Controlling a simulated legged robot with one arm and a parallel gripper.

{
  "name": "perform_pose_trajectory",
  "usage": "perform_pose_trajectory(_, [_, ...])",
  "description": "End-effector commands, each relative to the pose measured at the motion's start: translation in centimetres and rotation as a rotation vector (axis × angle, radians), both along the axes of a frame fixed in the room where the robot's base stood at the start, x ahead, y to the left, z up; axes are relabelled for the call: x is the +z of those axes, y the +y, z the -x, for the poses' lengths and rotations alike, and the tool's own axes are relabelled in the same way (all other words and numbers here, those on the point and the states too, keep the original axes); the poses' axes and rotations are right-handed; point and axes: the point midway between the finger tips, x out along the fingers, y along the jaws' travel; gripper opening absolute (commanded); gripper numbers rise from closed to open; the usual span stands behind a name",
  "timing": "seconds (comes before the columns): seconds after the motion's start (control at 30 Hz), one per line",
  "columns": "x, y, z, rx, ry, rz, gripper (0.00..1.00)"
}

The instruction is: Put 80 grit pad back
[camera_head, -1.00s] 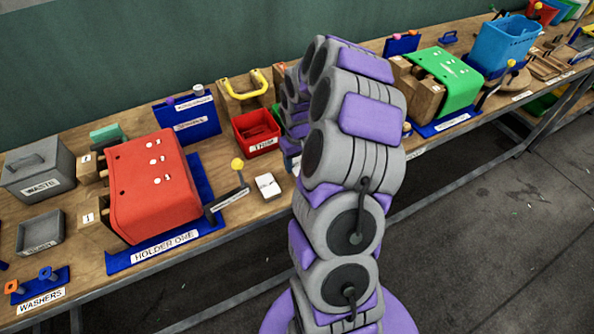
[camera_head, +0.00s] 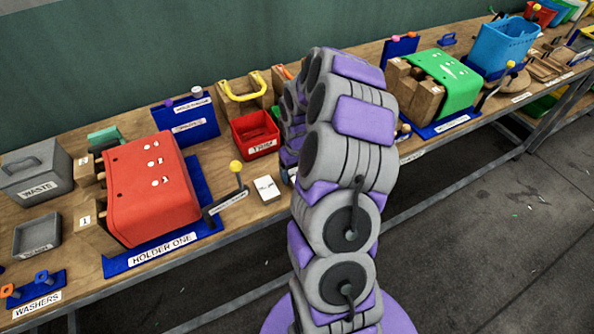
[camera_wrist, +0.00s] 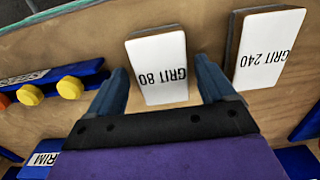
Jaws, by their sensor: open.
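The 80 grit pad, a white-topped block marked GRIT 80 (camera_wrist: 160,82), lies on the wooden bench in the wrist view. My gripper (camera_wrist: 160,66) is open, with one blue finger on each side of this pad. I cannot tell whether the fingers are level with it or above it, or whether they touch it. A similar pad marked GRIT 240 (camera_wrist: 265,50) lies to its right, outside the fingers. In the head view one small white pad (camera_head: 267,189) shows just left of my arm, its label unreadable. My arm hides the gripper there.
The head view shows a red holder marked HOLDER ONE (camera_head: 152,190), a yellow-knobbed lever (camera_head: 237,167), a red TRIM bin (camera_head: 255,133) and a green holder (camera_head: 447,80). In the wrist view, yellow pegs (camera_wrist: 70,88) on a blue stand are left of my gripper.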

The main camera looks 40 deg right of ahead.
Motion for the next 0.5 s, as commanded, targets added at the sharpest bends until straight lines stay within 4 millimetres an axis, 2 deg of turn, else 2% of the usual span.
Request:
perform_pose_trajectory(0.27, [0.7,0.0,0.0,0.0,-0.001,0.001,0.83])
perform_pose_trajectory(0.5, [3.9,0.0,-0.1,0.001,-0.004,0.002,0.83])
